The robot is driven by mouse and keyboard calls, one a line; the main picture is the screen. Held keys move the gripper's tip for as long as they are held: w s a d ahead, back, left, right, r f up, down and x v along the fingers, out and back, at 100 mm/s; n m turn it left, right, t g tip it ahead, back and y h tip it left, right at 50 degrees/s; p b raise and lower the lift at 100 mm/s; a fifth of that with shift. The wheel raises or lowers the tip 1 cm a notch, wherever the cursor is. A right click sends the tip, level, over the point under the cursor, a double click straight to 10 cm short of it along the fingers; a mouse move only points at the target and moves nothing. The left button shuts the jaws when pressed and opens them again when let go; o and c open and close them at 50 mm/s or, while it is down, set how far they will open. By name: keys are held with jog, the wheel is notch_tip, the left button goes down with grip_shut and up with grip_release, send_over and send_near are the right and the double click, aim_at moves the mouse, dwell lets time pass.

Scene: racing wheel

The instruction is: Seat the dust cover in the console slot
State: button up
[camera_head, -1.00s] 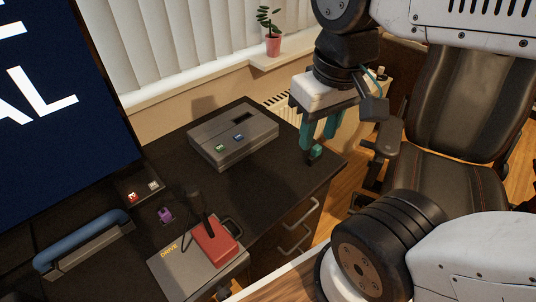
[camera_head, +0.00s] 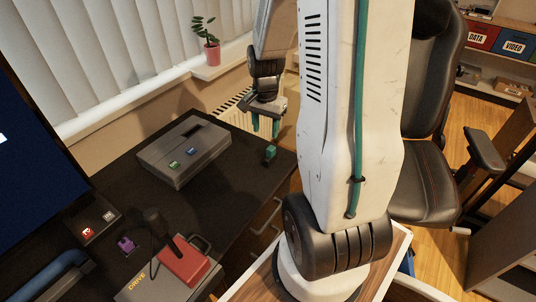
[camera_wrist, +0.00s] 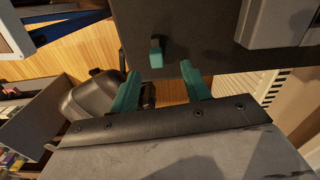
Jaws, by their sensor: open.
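A small teal block (camera_head: 270,153), possibly the dust cover, stands upright near the far right edge of the dark desk. It also shows in the wrist view (camera_wrist: 156,52), just beyond the fingertips. The grey console (camera_head: 183,152) lies left of it, with a dark slot on top and a green and a blue button. My gripper (camera_head: 265,128), with teal fingers, is open and empty. It hangs beyond the desk edge, apart from the block. In the wrist view my gripper (camera_wrist: 161,72) has its two fingers spread, with the block lying ahead between their lines.
A red block (camera_head: 183,262) with a dark lever sits on a grey DRIVE box (camera_head: 150,285). A purple piece (camera_head: 127,246) and small buttons lie nearby on the desk (camera_head: 225,222). A potted plant (camera_head: 210,52) stands on the sill. A black chair (camera_head: 425,160) is at right.

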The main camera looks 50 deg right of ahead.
aim_at(271, 148)
jog(key=shift+m, duration=0.6)
jog(key=d+f, duration=0.2)
jog(key=f, duration=0.1)
jog(key=shift+s+d+f, duration=0.15)
jog(key=shift+f, duration=0.15)
notch_tip(271, 148, down, 7)
jog(key=shift+s, duration=0.1)
jog(key=shift+c, duration=0.4)
grip_shut()
